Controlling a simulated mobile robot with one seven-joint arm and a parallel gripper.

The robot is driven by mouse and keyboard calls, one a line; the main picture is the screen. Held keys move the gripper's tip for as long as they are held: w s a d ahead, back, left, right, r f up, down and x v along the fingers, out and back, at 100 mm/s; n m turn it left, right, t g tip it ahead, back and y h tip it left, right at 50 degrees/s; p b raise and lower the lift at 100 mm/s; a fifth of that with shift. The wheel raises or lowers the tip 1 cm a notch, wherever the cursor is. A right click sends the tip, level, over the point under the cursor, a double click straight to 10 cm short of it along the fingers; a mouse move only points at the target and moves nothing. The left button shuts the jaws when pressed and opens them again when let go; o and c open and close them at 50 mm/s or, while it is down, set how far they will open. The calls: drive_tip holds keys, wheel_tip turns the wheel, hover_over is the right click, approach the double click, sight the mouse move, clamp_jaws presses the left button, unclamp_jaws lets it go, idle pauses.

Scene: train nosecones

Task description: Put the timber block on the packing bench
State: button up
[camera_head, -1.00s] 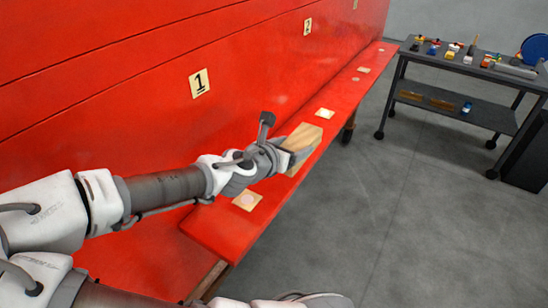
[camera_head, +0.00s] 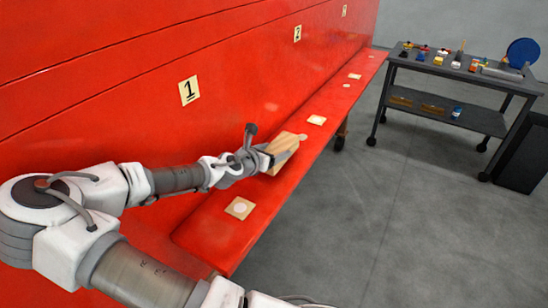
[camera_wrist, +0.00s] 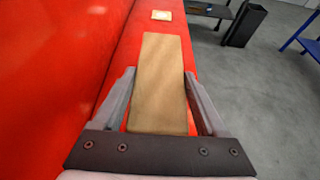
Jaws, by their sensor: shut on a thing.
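The timber block (camera_head: 282,146) is a light brown wooden block over the long red ledge. My gripper (camera_head: 271,155) is shut on it, with one finger along each side. In the wrist view the block (camera_wrist: 160,85) stretches away between the two fingers (camera_wrist: 158,108). I cannot tell whether the block touches the ledge. No bench that I can surely name as the packing bench shows; a blue-framed piece of furniture (camera_wrist: 304,36) shows only in part at the right edge of the wrist view.
The red ledge (camera_head: 215,222) runs along a red wall with number plates (camera_head: 189,90) and bears several pale square pads (camera_head: 239,208). A dark wheeled cart (camera_head: 440,71) with tools and small items stands at the back right, beside a black bin (camera_head: 524,155). The grey floor between is clear.

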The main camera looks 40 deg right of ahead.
drive_tip(key=shift+f, duration=1.15)
drive_tip(key=shift+f, duration=0.1)
drive_tip(key=o, duration=1.1)
drive_tip(key=shift+f, duration=0.1)
drive_tip(key=o, duration=0.4)
